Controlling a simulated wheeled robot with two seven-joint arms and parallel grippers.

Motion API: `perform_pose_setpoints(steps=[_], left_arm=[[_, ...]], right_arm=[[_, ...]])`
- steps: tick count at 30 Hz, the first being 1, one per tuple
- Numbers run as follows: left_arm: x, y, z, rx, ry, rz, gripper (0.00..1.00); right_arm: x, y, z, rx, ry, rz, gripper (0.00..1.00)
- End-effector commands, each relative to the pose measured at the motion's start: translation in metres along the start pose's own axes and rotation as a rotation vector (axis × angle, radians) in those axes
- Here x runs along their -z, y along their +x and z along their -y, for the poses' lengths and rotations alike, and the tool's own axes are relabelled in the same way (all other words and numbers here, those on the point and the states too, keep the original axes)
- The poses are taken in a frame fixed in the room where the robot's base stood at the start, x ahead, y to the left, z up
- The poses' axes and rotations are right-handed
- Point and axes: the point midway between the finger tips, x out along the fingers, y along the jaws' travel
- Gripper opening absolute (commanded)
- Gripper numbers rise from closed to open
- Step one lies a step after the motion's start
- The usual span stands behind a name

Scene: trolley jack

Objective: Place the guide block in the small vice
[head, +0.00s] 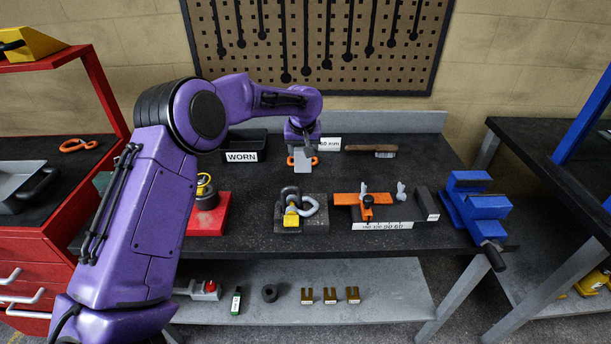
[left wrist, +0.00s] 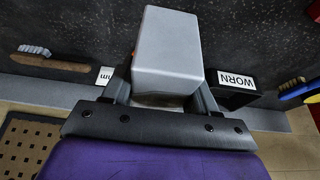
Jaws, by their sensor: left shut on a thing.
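A plain light-grey block, which I take as the guide block (head: 304,154), is in my left gripper (head: 302,161), above the back half of the dark bench. In the left wrist view the grey block (left wrist: 168,52) sits between the two fingers, which close on its sides. The blue vice (head: 480,206) is clamped at the bench's right front edge, with its dark handle hanging over the front. The held block is well to the left of the vice and apart from it. My right gripper is not in view.
An orange clamp fixture (head: 366,200), a dark block (head: 426,203) and a grey plate with a shackle (head: 300,226) stand along the bench front. A brush (head: 372,150) and a WORN bin (head: 246,142) are at the back. A pegboard (head: 318,70) hangs behind.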

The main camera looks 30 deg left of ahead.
Motion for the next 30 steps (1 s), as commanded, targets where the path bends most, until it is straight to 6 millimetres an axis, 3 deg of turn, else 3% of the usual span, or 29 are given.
perform_pose_setpoints(steps=[9, 18, 30], left_arm=[[-0.021, 0.048, -0.013, -0.007, 0.017, 0.000, 0.00], [-0.036, 0.085, -0.012, -0.006, 0.015, -0.001, 0.00], [-0.038, 0.092, -0.011, -0.006, 0.013, -0.003, 0.00]], right_arm=[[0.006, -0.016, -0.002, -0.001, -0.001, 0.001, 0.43], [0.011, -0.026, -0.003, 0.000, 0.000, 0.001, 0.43], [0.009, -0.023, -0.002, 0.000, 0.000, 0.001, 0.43]])
